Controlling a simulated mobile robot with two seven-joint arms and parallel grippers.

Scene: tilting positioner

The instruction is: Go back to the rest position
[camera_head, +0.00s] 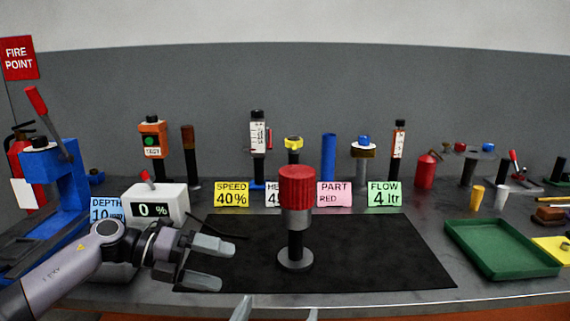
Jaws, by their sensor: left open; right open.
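My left gripper (221,264) reaches in from the left, low over the left part of the black mat (400,255). Its two fingers are apart with nothing between them. My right gripper (274,312) shows only as two separated fingertips at the bottom edge; the rest is out of view. A post with a red ribbed top (297,186), grey collar and round dark base stands upright on the mat, to the right of my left gripper and apart from it.
A white box reading 0 % (155,203) and a blue lever press (65,185) stand at the left. Sign cards, including a yellow speed card (231,194), and several upright devices line the back. A green tray (502,250) lies at the right. The mat's right part is clear.

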